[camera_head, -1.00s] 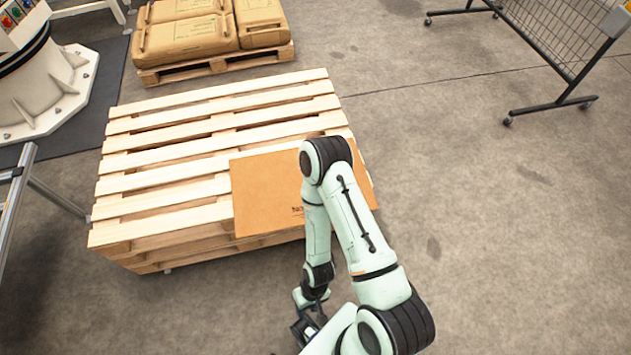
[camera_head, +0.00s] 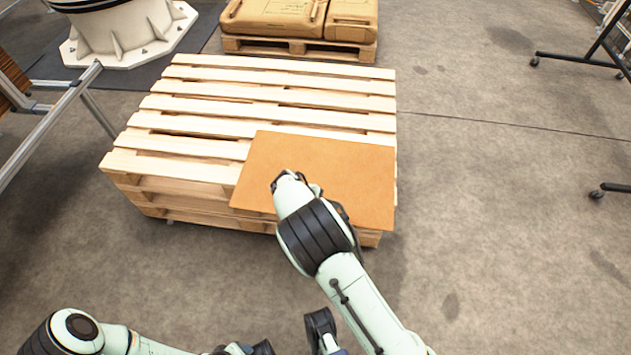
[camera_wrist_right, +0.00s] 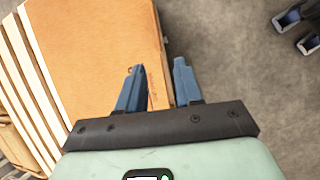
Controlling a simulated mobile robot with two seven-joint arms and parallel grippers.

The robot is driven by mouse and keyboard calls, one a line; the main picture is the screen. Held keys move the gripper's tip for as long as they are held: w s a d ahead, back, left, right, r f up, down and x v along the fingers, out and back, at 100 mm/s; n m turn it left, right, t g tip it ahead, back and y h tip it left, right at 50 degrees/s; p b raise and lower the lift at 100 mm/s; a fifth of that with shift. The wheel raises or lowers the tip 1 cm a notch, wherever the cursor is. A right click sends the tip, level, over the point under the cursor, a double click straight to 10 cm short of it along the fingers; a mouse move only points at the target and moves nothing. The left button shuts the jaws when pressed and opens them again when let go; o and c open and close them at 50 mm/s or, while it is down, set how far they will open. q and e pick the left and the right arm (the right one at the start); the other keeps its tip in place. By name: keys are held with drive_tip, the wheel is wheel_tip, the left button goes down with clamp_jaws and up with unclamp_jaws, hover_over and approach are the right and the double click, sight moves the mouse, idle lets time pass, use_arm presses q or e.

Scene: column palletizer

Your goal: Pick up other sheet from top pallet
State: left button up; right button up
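The brown sheet (camera_head: 345,165) lies flat on the front right part of the top pallet (camera_head: 200,145). It also shows in the right wrist view (camera_wrist_right: 95,50). My right gripper (camera_wrist_right: 157,66) is open and empty in the right wrist view, with its two fingers at the sheet's printed front edge. One finger overlaps the sheet in the picture and the other is past the edge; I cannot tell if they touch it. In the head view my right arm hides this gripper. My left gripper (camera_wrist_right: 290,34) shows two separated fingertips over the floor, away from the sheet.
A pallet with brown sacks (camera_head: 290,18) stands behind. A white machine base (camera_head: 130,35) and a metal frame (camera_head: 50,125) stand at the left. A wheeled rack (camera_head: 580,60) is at the far right. The floor (camera_head: 480,200) right of the pallet is clear.

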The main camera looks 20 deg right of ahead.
drive_tip(key=b+x, duration=0.1)
drive_tip(key=x, duration=0.3)
drive_tip(key=b+x, duration=0.1)
drive_tip(key=x, duration=0.3)
drive_tip(key=d+b+x, duration=0.1)
drive_tip(key=x, duration=0.4)
drive_tip(key=shift+s+r, duration=0.25)
drive_tip(key=shift+s, duration=0.05)
use_arm(q)
drive_tip(key=w+a+f+t+y, duration=0.1)
drive_tip(key=w+a+f, duration=0.1)
drive_tip(key=w+f, duration=0.2)
drive_tip(key=shift+w+a+t, duration=0.2)
drive_tip(key=shift+w+t, duration=0.1)
drive_tip(key=shift+w, duration=0.15)
use_arm(e)
drive_tip(key=shift+r, duration=0.1)
use_arm(q)
drive_tip(key=shift+f, duration=0.1)
use_arm(e)
clamp_jaws()
